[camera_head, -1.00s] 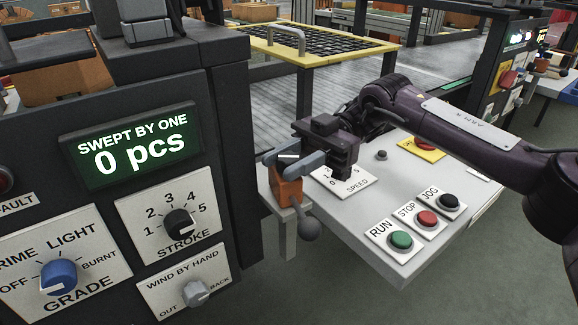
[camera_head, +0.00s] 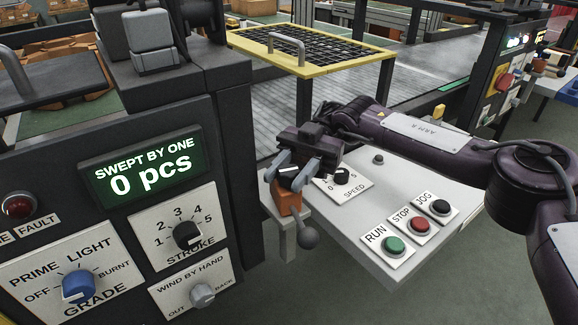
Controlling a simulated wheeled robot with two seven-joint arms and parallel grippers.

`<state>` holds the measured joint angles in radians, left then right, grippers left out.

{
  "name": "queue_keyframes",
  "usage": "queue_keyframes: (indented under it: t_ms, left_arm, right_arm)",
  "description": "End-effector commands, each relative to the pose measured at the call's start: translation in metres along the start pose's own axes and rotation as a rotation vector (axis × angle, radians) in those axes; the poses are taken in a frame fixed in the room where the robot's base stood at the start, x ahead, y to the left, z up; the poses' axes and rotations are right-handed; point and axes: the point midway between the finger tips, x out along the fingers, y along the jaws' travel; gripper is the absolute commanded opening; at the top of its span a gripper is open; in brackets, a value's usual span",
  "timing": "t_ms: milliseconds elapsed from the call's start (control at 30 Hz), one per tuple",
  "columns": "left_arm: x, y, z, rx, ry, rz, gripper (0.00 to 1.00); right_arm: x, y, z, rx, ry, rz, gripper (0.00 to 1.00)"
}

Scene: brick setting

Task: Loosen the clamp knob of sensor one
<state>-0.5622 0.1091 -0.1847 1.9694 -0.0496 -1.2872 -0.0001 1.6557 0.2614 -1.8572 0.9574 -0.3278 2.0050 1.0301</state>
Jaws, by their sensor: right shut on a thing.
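My right gripper (camera_head: 290,172) reaches in from the right, over the near left corner of the sloping control panel. Its grey fingers are shut on a small dark knob with a white line (camera_head: 289,170), mostly hidden between them. Just below is an orange block (camera_head: 288,196), with a grey ball-ended lever (camera_head: 308,237) hanging from it. I take the knob to be the clamp knob; no label for sensor one is readable here. My left gripper is not in view.
The grey control panel (camera_head: 340,222) has a speed dial (camera_head: 342,176) and run (camera_head: 394,245), stop (camera_head: 419,223) and jog (camera_head: 440,207) buttons close to my arm. A dark cabinet (camera_head: 235,170) with a "0 pcs" display (camera_head: 143,168) stands left of the gripper.

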Motion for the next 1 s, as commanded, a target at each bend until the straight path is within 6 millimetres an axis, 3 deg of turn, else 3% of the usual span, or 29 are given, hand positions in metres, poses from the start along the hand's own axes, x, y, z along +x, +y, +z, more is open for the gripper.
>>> queue_keyframes:
  t_ms: [467,500,633,1000]
  left_arm:
    - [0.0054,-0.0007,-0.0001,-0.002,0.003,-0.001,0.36]
    - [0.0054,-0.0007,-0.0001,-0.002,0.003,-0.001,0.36]
    - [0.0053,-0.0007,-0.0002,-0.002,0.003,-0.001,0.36]
    - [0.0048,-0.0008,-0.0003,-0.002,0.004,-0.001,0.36]
  right_arm:
    - [0.0005,-0.0001,0.0012,0.002,0.001,-0.008,0.11]
    - [0.0005,0.0000,0.0013,0.002,0.001,-0.008,0.37]
    - [0.0005,0.0000,0.0011,0.002,0.001,-0.007,0.54]
    - [0.0016,0.0009,0.0005,0.001,0.001,-0.006,0.55]
